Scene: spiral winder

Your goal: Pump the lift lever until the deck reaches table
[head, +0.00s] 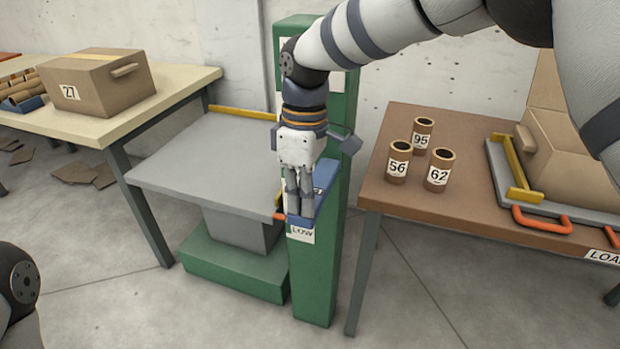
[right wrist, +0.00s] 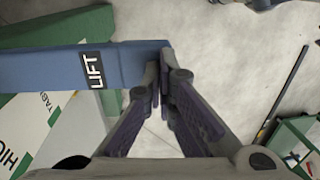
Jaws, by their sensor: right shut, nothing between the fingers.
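The lift has a grey deck (head: 205,165) over a green base (head: 225,270), beside a green column (head: 318,280). The deck looks lower than the left table. A small orange piece (head: 279,216) at its corner sits beside the white LOW label (head: 301,234). The blue lift lever (head: 326,180) is on the column, partly hidden by my right gripper (head: 299,208). In the right wrist view the lever (right wrist: 60,70), marked LIFT, ends at the fingertips of my right gripper (right wrist: 160,68). The fingers are shut and empty; contact is unclear. My left gripper is out of view.
A pale table (head: 150,108) at left holds a box marked 27 (head: 95,82). A brown table (head: 400,205) at right holds numbered tubes (head: 398,162) and a grey tray (head: 500,175) with a yellow bar and orange handle. Cardboard scraps lie at left.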

